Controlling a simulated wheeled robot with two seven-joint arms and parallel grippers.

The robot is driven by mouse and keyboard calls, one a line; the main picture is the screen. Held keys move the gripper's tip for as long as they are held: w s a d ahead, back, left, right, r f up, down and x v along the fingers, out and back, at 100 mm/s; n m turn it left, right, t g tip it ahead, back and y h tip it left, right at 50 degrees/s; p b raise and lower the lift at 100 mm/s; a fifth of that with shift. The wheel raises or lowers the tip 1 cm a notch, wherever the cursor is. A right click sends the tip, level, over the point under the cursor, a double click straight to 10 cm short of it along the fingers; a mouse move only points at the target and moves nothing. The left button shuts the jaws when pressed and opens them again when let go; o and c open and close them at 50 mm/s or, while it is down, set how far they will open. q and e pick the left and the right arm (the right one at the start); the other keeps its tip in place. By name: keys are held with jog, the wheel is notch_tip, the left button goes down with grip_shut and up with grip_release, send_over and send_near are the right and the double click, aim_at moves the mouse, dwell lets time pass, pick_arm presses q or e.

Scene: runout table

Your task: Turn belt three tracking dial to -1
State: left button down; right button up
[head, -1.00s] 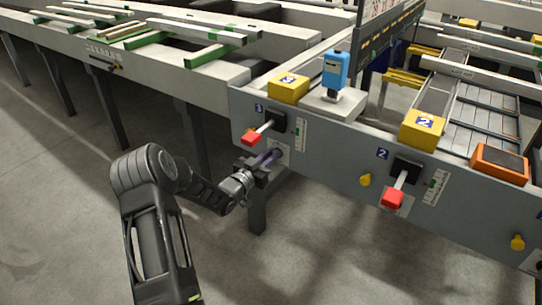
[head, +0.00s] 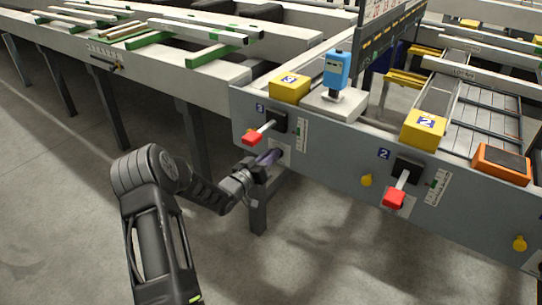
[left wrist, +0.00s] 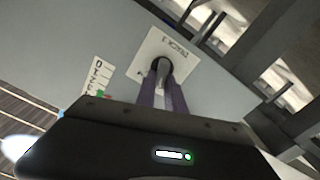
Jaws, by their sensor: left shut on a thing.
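The belt three tracking dial (left wrist: 162,70) shows in the left wrist view as a dark round base with a grey knob, in front of a white plate (left wrist: 178,52) lettered "TRACK 3". My left gripper (left wrist: 163,90) is shut on the knob, with one purple finger on each side of it. In the head view my left gripper (head: 268,158) reaches the panel below the red-tipped lever (head: 253,137) marked 3. The dial itself is mostly hidden there by the gripper, and I cannot read its setting. My right gripper is not in view.
The grey panel (head: 325,162) also carries a second red-tipped lever (head: 395,198) marked 2 and a yellow knob (head: 366,180). Yellow box 3 (head: 288,88), a blue device (head: 336,70) and an orange box (head: 500,163) stand above it. The floor before the panel is clear.

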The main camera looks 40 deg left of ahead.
pick_arm(q)
jog(key=c, duration=1.4)
grip_release()
jog(key=shift+c, duration=0.2)
jog(key=shift+s, duration=0.1)
jog(key=s+p, duration=0.1)
jog(key=s, duration=0.6)
jog(key=shift+s, duration=0.3)
jog(key=shift+d, duration=0.1)
